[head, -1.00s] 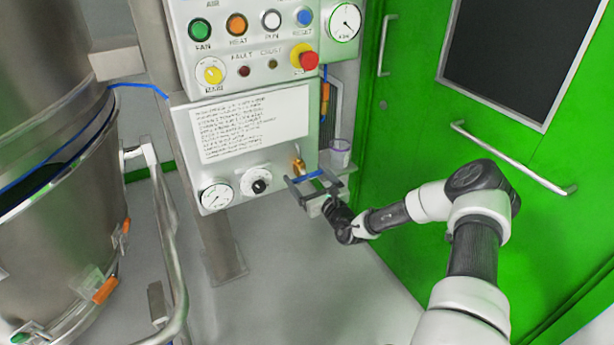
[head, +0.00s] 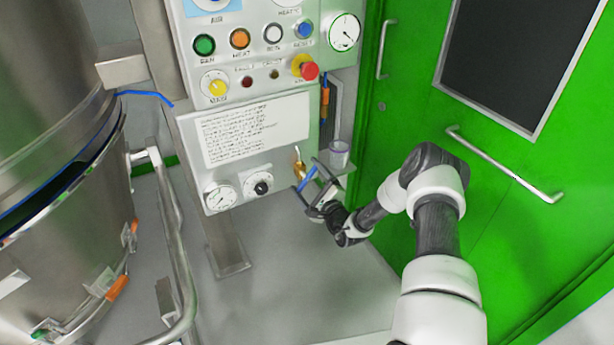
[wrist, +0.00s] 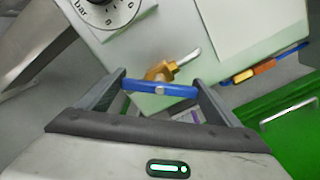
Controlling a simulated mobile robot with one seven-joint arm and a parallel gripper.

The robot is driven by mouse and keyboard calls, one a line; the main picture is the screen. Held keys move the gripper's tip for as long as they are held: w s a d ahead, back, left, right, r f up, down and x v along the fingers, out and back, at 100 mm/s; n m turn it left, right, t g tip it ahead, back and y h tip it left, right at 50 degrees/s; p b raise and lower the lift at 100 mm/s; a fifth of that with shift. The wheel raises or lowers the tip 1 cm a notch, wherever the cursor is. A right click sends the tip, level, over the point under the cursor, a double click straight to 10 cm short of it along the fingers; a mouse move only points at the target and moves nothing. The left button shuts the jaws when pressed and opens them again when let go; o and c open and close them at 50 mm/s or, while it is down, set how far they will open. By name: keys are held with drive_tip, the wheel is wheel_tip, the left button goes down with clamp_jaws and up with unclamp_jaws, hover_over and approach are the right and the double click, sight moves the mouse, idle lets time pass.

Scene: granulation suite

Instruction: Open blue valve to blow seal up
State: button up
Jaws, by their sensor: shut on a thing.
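The blue valve handle (head: 309,178) sits on a brass fitting (head: 300,168) at the lower right of the control panel. In the head view the handle is tilted, its upper end to the right. My gripper (head: 307,177) is shut on it, one finger at each end. In the wrist view the blue handle (wrist: 160,89) spans between the two fingers of my gripper (wrist: 160,82), with the brass fitting (wrist: 163,71) behind it. A blue band (head: 62,183) shows along a dark gap in the steel vessel; whether it is the seal I cannot tell.
A pressure gauge (head: 220,197) and black knob (head: 260,187) are left of the valve. A red stop button (head: 309,71) is above. A small cup (head: 340,154) stands on a ledge close to the right of my gripper. A green door (head: 410,90) is at right.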

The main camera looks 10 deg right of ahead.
drive_tip(key=n, duration=0.4)
drive_tip(key=shift+f+n, duration=0.1)
drive_tip(key=shift+n, duration=1.7)
drive_tip(key=o, duration=0.9)
drive_tip(key=p+v, duration=0.2)
drive_tip(key=v, duration=1.5)
drive_tip(key=shift+s, duration=0.2)
